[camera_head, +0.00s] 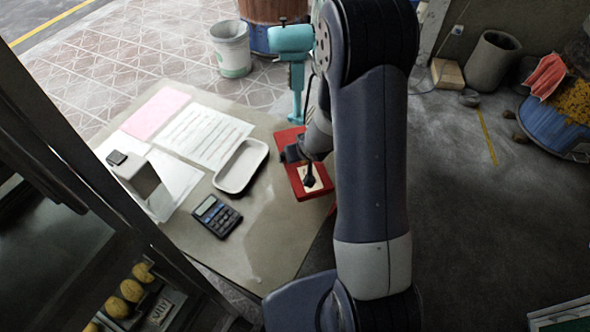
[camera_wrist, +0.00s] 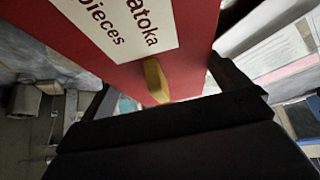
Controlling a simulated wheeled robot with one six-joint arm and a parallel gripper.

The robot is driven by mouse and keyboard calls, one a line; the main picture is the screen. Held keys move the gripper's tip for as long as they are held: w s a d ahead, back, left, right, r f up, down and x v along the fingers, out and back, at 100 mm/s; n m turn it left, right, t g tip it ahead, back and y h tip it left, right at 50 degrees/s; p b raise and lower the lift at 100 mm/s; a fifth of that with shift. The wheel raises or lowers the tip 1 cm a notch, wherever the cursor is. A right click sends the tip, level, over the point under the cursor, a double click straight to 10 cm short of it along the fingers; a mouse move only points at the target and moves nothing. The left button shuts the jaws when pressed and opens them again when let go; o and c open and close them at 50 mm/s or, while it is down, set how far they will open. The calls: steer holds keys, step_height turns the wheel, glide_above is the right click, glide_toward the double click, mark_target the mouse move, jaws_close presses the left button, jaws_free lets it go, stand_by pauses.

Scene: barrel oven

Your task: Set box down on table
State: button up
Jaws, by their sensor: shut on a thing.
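The red box (camera_head: 299,137) has a pale label and is at the right edge of the grey table (camera_head: 262,235) in the head view. In the wrist view the red box (camera_wrist: 195,62) fills the upper middle, with a white label reading "atoka" and "pieces" and a yellow-brown tab on its near face. My gripper (camera_head: 299,168) is shut on the box, with one dark finger on each side in the wrist view. My arm hides part of the table's right side. I cannot tell whether the box touches the tabletop.
A white tray (camera_head: 223,184) lies left of the box, with a calculator (camera_head: 217,216) below it. Papers (camera_head: 203,137) and a pink sheet (camera_head: 155,112) cover the table's far left. The front of the tabletop is clear. A teal stand (camera_head: 297,80) is behind the box.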

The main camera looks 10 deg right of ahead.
mark_target(305, 165)
steer(key=shift+f+b, duration=1.9)
steer(key=shift+f, duration=1.3)
steer(key=shift+f, duration=0.15)
steer(key=o, duration=0.6)
steer(key=shift+r, duration=0.25)
steer(key=p+v, duration=0.5)
steer(key=v, duration=0.7)
